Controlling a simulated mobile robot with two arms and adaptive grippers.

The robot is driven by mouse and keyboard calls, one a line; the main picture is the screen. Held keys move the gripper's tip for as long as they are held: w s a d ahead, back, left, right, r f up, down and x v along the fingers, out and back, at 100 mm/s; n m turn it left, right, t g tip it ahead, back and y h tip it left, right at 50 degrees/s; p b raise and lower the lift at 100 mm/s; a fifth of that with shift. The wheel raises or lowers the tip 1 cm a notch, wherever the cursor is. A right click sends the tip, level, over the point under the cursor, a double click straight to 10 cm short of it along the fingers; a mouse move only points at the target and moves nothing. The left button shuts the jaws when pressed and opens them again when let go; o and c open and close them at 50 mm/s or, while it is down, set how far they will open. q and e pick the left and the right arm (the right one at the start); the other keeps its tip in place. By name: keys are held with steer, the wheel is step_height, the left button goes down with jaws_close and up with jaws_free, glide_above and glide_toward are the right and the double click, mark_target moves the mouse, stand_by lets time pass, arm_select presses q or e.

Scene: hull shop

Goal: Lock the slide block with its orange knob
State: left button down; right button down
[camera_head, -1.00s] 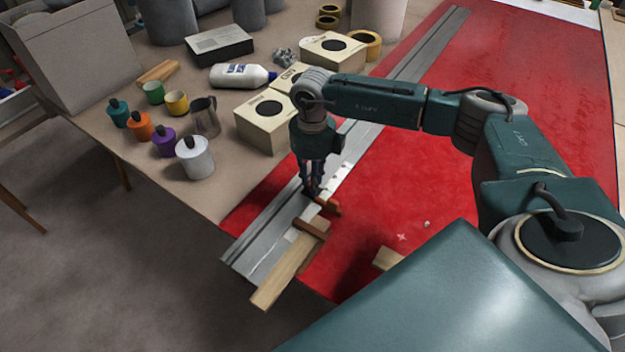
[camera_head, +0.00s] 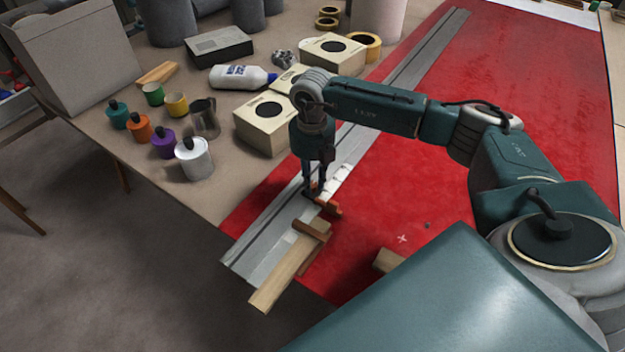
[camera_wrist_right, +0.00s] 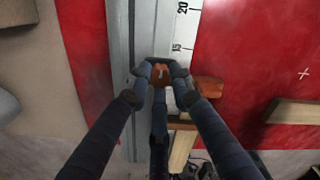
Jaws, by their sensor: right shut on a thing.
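A grey metal rail (camera_head: 417,55) with a number scale (camera_wrist_right: 183,28) runs along the red surface. The orange knob (camera_wrist_right: 160,74), with a pale line on its top, sits on the rail in the right wrist view. My right gripper (camera_wrist_right: 162,80) points down and is shut around this knob; in the head view the gripper (camera_head: 314,191) is low over the rail's near part. A reddish-brown wooden piece (camera_wrist_right: 209,88) shows just right of the knob; the slide block under the knob is mostly hidden by the fingers. My left gripper is not in view.
A pale wooden strip (camera_head: 278,282) with a brown crosspiece (camera_head: 313,231) lies at the rail's near end. Another wood piece (camera_head: 385,261) lies to the right. Paint pots, a metal mug (camera_head: 205,118) and boxes (camera_head: 262,130) stand left of the rail. The red surface (camera_head: 440,170) is largely clear.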

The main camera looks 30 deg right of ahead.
steer(key=shift+w+r, duration=0.15)
steer(key=c, duration=1.5)
jaws_free()
steer(key=shift+c, duration=0.2)
step_height(320, 180, up, 12)
steer(key=shift+a, duration=0.1)
